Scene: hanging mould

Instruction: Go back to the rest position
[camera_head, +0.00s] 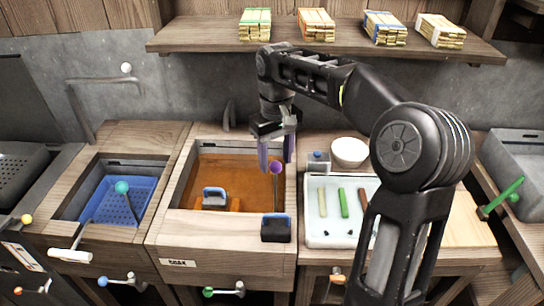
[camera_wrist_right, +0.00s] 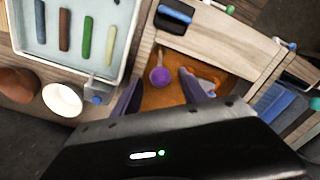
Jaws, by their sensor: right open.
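My right gripper (camera_head: 276,152) hangs above the back part of the wooden vat (camera_head: 170,222) with brown-orange contents. Its purple fingers are apart with nothing between them. In the right wrist view the open fingers of the gripper (camera_wrist_right: 160,96) point at the vat. A purple ball-topped tool (camera_head: 276,167) stands in the vat close to the gripper in the head view. It also shows in the wrist view (camera_wrist_right: 160,77), beyond the fingers and apart from them. My left gripper is not in view.
A pale tray (camera_head: 318,238) with coloured sticks lies right of the vat, partly behind my right arm. A white bowl (camera_head: 350,152) stands behind it. A blue basket (camera_head: 95,207) sits in the left sink. A shelf (camera_head: 200,38) with several bundles runs above the arm.

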